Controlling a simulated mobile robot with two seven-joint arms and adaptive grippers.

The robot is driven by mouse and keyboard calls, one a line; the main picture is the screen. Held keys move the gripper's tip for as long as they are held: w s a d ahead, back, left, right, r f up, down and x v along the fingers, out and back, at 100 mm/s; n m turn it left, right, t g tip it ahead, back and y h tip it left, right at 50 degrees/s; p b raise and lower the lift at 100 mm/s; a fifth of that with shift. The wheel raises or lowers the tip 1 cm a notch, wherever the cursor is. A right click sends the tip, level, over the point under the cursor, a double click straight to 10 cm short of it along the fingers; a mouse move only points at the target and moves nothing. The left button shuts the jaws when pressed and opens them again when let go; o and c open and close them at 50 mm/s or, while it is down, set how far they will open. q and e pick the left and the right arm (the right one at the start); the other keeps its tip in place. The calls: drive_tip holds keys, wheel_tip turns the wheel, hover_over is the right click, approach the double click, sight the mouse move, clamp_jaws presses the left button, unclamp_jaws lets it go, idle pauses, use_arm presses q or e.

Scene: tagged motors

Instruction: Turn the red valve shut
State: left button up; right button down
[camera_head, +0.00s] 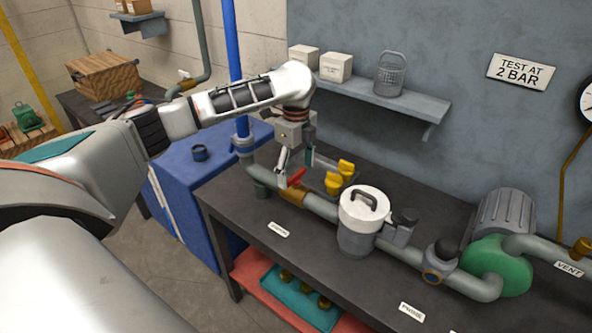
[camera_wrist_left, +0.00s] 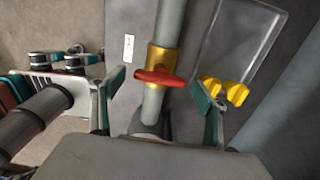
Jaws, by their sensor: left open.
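The red valve handle (camera_head: 297,178) sits on a brass valve body (camera_head: 292,194) in the grey pipe along the bench. In the left wrist view, the red handle (camera_wrist_left: 158,77) lies across the pipe, slightly tilted, on the brass body (camera_wrist_left: 162,57). My left gripper (camera_head: 295,170) is open just above the handle. In the left wrist view, its fingers (camera_wrist_left: 160,92) stand on either side of the handle, which is not gripped. The handle's right end is close to the right finger; I cannot tell whether they touch. My right gripper is out of view.
Yellow parts (camera_head: 340,176) in a clear tray (camera_wrist_left: 232,45) stand close behind the valve. A white-lidded canister (camera_head: 361,215) and a green pump (camera_head: 499,265) sit along the pipe to the right. A blue upright pipe (camera_head: 234,60) rises at the left, beside the arm.

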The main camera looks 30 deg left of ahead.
sight(296, 174)
use_arm(q)
wheel_tip(296, 174, up, 12)
idle(0.5)
drive_tip(key=shift+f, duration=0.1)
